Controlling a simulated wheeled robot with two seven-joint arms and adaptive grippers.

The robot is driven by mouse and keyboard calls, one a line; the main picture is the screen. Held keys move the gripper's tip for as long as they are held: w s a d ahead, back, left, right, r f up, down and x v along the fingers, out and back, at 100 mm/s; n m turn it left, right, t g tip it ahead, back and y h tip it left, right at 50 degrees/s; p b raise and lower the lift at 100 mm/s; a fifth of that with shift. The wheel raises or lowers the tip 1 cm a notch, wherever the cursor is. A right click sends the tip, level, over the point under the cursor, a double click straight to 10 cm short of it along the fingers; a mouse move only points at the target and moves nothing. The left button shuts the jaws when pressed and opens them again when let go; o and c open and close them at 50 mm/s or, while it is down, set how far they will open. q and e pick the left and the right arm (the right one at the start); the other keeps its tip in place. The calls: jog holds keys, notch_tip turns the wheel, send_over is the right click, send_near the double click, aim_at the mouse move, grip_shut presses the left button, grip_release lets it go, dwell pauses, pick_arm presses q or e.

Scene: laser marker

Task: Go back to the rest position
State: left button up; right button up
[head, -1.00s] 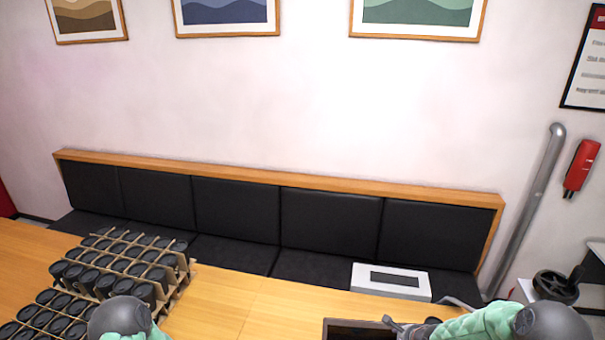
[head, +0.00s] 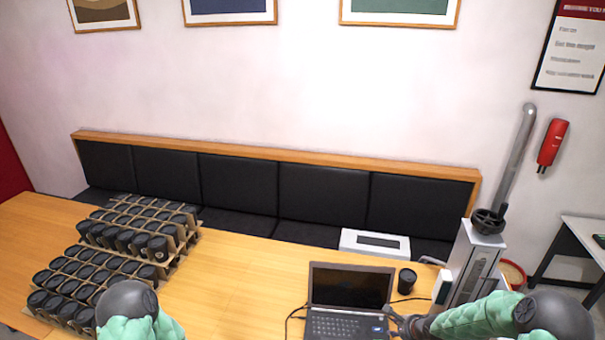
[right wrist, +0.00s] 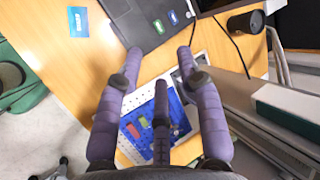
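My right gripper (head: 398,322) is beside the right edge of the laptop (head: 350,287) in the head view. In the right wrist view, its purple fingers (right wrist: 160,75) are spread apart with nothing between them, above the table edge. My left arm (head: 130,308) comes in at the lower left of the head view, and its gripper is out of the frame.
Stepped cardboard trays of black cups (head: 120,245) stand on the left of the wooden table (head: 235,290). A single black cup (head: 406,280) stands by the laptop. The grey laser machine (head: 473,265) rises at the right. A white box (head: 375,243) lies behind.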

jog(key=s+a+f+n+g+y, duration=0.1)
jog(key=s+a+f+n+g, duration=0.1)
jog(key=s+a+f+n, duration=0.35)
jog(key=s+a+f+n+g+y, duration=0.1)
jog(key=s+a+f+n, duration=0.2)
jog(key=s+a, duration=0.55)
jog(key=s+a+f+n+g, duration=0.15)
jog(key=s+a+n, duration=0.25)
jog(key=s, duration=0.4)
jog(key=s+a+f+n+g, duration=0.1)
jog(key=s+a+n+g, duration=0.2)
jog(key=s, duration=0.4)
pick_arm(q)
notch_tip(320, 180, down, 27)
jog(key=b, duration=2.7)
jog(key=shift+w, duration=0.35)
pick_arm(e)
notch_tip(320, 180, down, 26)
jog(key=t, duration=0.1)
jog(key=shift+w+f, duration=0.15)
jog(key=shift+f, duration=0.05)
pick_arm(q)
jog(key=shift+a, duration=0.1)
pick_arm(e)
jog(key=shift+n, duration=0.25)
pick_arm(q)
jog(key=shift+f, duration=0.1)
